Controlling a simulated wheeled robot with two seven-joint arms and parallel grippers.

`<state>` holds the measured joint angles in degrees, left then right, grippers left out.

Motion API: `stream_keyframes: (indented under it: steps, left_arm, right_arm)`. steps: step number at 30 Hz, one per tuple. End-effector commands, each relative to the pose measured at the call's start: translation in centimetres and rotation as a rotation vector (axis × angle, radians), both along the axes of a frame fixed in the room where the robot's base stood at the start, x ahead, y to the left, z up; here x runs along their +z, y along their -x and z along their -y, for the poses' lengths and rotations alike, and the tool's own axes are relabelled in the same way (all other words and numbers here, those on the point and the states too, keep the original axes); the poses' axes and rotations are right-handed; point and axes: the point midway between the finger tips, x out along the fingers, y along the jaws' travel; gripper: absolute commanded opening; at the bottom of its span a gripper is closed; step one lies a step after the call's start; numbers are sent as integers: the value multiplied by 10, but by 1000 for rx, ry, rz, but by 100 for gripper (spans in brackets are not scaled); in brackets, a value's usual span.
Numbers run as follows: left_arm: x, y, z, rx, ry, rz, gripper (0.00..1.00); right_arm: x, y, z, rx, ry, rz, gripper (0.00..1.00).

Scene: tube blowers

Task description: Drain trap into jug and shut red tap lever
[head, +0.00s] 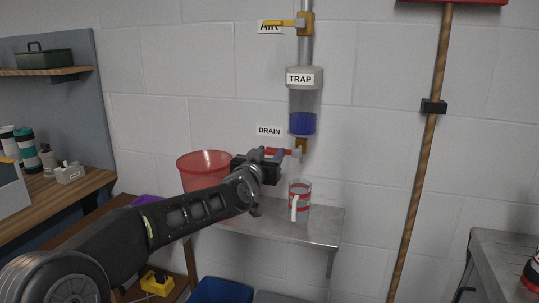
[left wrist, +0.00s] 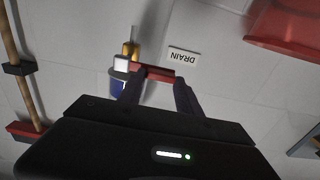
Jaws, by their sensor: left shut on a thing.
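The trap (head: 303,98) is a clear cup with blue liquid in its lower part, fixed to a pipe on the wall. Below it is a brass drain valve (head: 301,145) with a red tap lever (head: 283,151) lying level and pointing left. My left gripper (head: 265,155) is shut on the lever; in the left wrist view its fingers (left wrist: 160,80) are around the red lever (left wrist: 152,71). The clear jug (head: 300,193) with red bands and a white handle stands upright below the valve. I cannot tell how much liquid it holds. My right gripper is out of view.
The jug stands on a metal shelf (head: 322,231). A red bucket (head: 200,168) is to its left, behind my arm. A yellow air lever (head: 282,23) is above the trap. A wooden-handled tool (head: 424,150) hangs to the right.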

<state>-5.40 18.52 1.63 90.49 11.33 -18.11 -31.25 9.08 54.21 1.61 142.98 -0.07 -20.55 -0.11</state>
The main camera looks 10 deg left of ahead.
Motion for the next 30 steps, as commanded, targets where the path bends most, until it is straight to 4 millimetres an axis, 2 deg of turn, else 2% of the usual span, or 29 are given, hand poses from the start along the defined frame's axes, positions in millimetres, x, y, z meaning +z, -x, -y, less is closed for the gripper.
stream_keyframes:
  steps: [8, 14, 30]
  left_arm:
    - [4, 0, 1, 0, -40, 2, 0]
    - [11, 0, 2, -2, -131, 6, 0]
    - [39, 1, 16, -3, -593, 36, 0]
  right_arm:
    - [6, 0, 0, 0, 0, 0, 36]
    - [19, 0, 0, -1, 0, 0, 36]
    - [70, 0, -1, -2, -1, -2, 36]
